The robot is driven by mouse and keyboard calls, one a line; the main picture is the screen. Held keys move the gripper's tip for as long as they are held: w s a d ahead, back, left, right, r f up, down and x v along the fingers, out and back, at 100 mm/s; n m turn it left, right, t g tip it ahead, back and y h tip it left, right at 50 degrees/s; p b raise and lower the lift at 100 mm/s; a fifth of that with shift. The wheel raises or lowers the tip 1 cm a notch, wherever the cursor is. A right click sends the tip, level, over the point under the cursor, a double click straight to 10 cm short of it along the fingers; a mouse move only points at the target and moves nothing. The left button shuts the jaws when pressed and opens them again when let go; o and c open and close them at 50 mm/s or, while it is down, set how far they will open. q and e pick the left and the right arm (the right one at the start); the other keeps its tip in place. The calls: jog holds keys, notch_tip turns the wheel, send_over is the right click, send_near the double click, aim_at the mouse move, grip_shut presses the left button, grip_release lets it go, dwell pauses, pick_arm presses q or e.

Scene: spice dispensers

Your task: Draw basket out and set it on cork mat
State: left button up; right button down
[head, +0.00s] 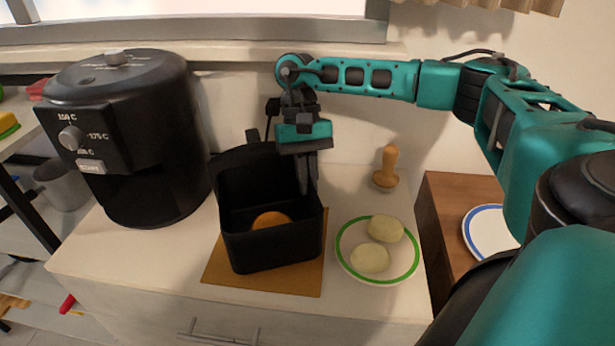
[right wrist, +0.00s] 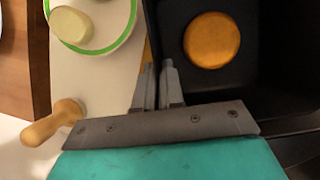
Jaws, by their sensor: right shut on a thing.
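The black basket (head: 270,252) is out of the black air fryer (head: 150,178) and stands upright over the cork mat (head: 222,272), seemingly resting on it. Mat shows on its left and front sides. An orange-brown round piece (head: 270,220) lies inside the basket; it also shows in the right wrist view (right wrist: 212,40). My right gripper (head: 308,187) reaches down from above and is shut on the basket's right wall. In the right wrist view its fingers (right wrist: 158,85) straddle that wall. The basket's underside is hidden. My left gripper is out of view.
A green-rimmed plate (head: 348,268) with two pale round pieces stands close right of the basket. A wooden pestle-like thing (head: 387,168) stands behind the plate. A drawer handle (head: 218,336) is on the counter's front. A blue-rimmed plate (head: 490,232) sits farther right.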

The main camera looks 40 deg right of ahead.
jog(key=shift+f, duration=0.3)
jog(key=c, duration=1.2)
grip_release()
jog(key=v, duration=1.2)
jog(key=shift+w+d+r+p, duration=0.1)
jog(key=shift+w+r+p, duration=0.05)
jog(key=shift+r+p, duration=0.25)
